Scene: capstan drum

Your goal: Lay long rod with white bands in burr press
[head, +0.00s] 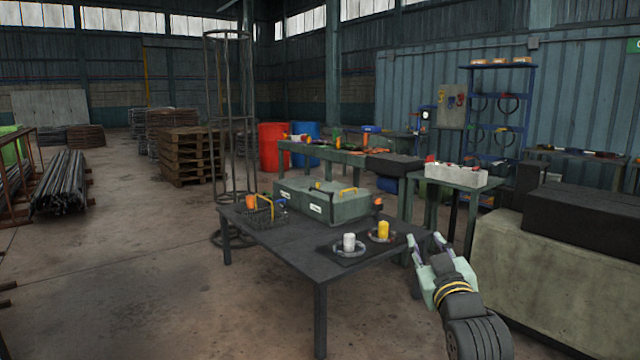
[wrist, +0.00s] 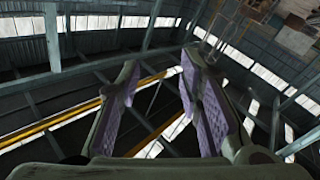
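My gripper (head: 425,239) is raised just off the right corner of the dark table (head: 270,240), fingers pointing up and apart. The wrist view also shows my gripper (wrist: 160,62) with two purple-padded fingers spread and nothing between them. I cannot make out a long rod with white bands in either view. I cannot tell which thing is the burr press. A pale block (head: 456,175) with small coloured parts on top sits on a green stand behind my gripper.
The dark table carries a grey-green case (head: 318,205), an orange cup (head: 251,201), a white cylinder (head: 349,242) and a yellow cylinder (head: 383,230). A concrete block (head: 560,275) stands at right. A tall wire cage (head: 230,110) stands behind.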

